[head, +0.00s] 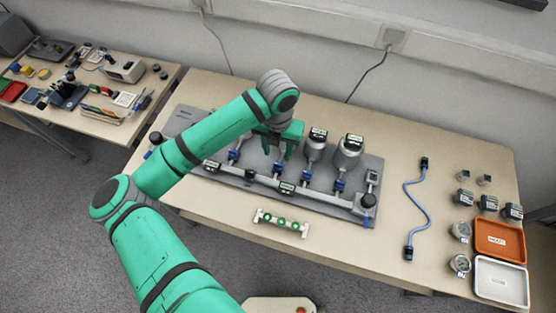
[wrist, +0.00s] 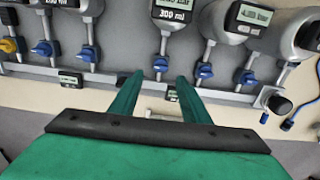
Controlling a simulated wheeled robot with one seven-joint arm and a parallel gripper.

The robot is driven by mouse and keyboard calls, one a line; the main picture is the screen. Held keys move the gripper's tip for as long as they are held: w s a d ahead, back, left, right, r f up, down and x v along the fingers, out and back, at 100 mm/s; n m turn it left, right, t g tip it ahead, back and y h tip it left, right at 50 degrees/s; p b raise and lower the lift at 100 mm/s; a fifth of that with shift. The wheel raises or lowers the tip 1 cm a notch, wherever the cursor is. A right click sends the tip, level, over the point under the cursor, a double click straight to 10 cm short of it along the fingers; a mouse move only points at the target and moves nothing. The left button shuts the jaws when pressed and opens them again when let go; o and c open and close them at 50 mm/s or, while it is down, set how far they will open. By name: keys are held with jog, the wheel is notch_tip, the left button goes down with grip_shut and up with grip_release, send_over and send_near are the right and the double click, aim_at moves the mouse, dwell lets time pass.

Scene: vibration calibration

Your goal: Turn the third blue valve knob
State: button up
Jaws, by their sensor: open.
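Blue valve knobs stand in a row along a grey pipe rig (head: 215,186). In the wrist view, the third blue knob from the left (wrist: 160,64) sits below a container with a "300 ml" display. It also shows in the head view (head: 278,167), just below my gripper (head: 277,150). My green gripper is open and empty. In the wrist view, its fingertips (wrist: 157,78) lie either side of this knob in the picture. I cannot tell how much gap remains in depth. The two blue knobs left of it (wrist: 88,54) (wrist: 42,48) stand apart from my fingers.
More blue knobs (wrist: 204,70) (wrist: 248,77) stand close to the right. Two grey containers (head: 316,148) (head: 349,152) rise beside my gripper. A green-marked level (head: 281,222), a blue cable (head: 418,205) and an orange tray (head: 498,225) lie on the table.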

aim_at(278, 164)
notch_tip(278, 164, down, 7)
jog(key=shift+d+f, duration=0.1)
jog(key=shift+f, duration=0.05)
jog(key=shift+s, duration=0.1)
jog(key=c, duration=1)
jog(key=shift+c, duration=0.2)
